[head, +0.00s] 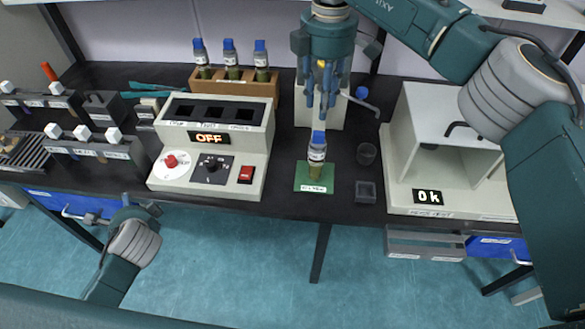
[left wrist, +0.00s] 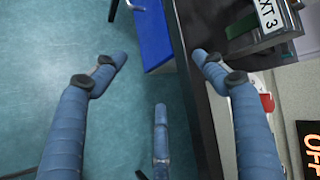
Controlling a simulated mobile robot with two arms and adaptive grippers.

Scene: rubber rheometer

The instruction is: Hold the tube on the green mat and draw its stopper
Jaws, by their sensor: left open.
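The tube (head: 316,155) stands upright on the green mat (head: 301,186) near the table's front edge, with a white label and a blue stopper (head: 318,137) on top. My right gripper (head: 322,104) hangs fingers down just above the stopper; its fingers look spread with gaps between them, and I see nothing held. My left gripper (head: 140,210) is low at the front left, beyond the table edge and far from the tube. In the left wrist view its fingers (left wrist: 158,75) are wide apart and empty. The tube is not in that view.
A grey heater box (head: 255,183) reading OFF stands left of the mat. Behind it a wooden rack (head: 275,90) holds several blue-capped tubes. A dark cup (head: 366,153) and a small dark tray (head: 365,192) stand right of the mat.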

